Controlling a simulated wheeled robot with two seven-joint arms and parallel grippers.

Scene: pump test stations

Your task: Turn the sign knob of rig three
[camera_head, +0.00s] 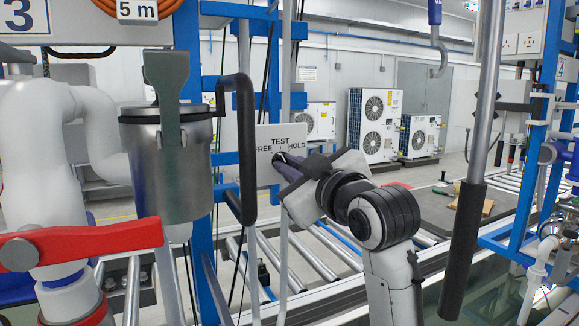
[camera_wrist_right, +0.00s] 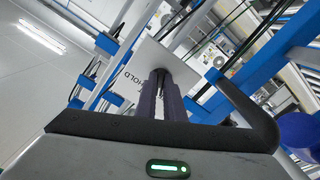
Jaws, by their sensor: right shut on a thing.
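The white sign plate (camera_head: 265,137) reads TEST at the top, with FREE at left and HOLD at right. It is fixed by the blue frame in the middle of the head view. It also shows tilted in the right wrist view (camera_wrist_right: 149,62). My right gripper (camera_head: 281,160) reaches in from the right, its fingertips at the plate just below the lettering. It is shut on the sign knob, which the fingers almost wholly hide. In the right wrist view the two dark fingers (camera_wrist_right: 163,92) meet the plate. The knob's setting cannot be read. My left gripper is not in view.
A grey metal canister (camera_head: 170,165) and a black bar handle (camera_head: 245,140) stand just left of the sign. A red lever (camera_head: 85,243) is at front left. A hanging rod with a black grip (camera_head: 463,245) is right of my arm. Rollers (camera_head: 312,258) run behind.

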